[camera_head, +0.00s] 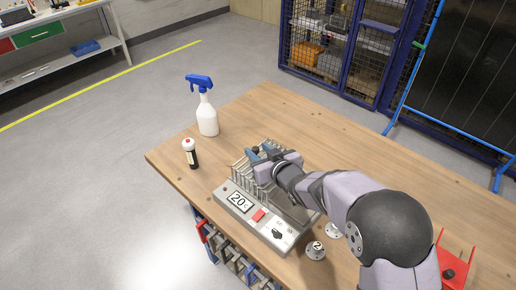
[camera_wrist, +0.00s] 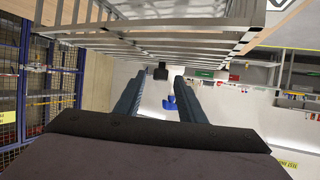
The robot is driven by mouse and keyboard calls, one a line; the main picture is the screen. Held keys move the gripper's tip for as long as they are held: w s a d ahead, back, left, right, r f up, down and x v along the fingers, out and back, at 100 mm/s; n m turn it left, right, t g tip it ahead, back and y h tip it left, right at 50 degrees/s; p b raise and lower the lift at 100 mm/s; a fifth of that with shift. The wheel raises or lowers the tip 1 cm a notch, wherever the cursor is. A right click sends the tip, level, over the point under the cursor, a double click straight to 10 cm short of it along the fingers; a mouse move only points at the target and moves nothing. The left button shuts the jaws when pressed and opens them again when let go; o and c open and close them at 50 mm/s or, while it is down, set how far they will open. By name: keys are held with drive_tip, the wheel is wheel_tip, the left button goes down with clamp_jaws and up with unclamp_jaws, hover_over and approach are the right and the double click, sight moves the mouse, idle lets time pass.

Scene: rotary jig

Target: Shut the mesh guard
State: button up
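The mesh guard (camera_head: 240,171) is a frame of pale metal bars on the grey jig body (camera_head: 264,232) on the wooden table. Its bars rise above the body, and my arm hides much of it. Its lattice fills the upper part of the wrist view (camera_wrist: 130,38). A small black knob (camera_head: 255,150) shows by my fingertips. My gripper (camera_head: 262,153) is over the guard's far-left side. In the wrist view, my gripper (camera_wrist: 159,76) has its blue fingers apart, with the knob (camera_wrist: 160,72) between the tips and gaps on both sides. I cannot tell how far the guard is swung.
The far table top is clear.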

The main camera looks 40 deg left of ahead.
drive_tip(key=shift+w+a+f, duration=0.1)
drive_tip(key=shift+a+f, duration=0.05)
drive_tip(key=shift+a, duration=0.15)
clamp_jaws()
drive_tip(key=d, duration=1.3)
drive_tip(key=shift+w, duration=0.1)
drive_tip(key=shift+c, duration=0.6)
unclamp_jaws()
drive_tip(key=shift+o, duration=0.6)
drive_tip(key=shift+d, duration=0.2)
drive_tip(key=shift+a, duration=0.1)
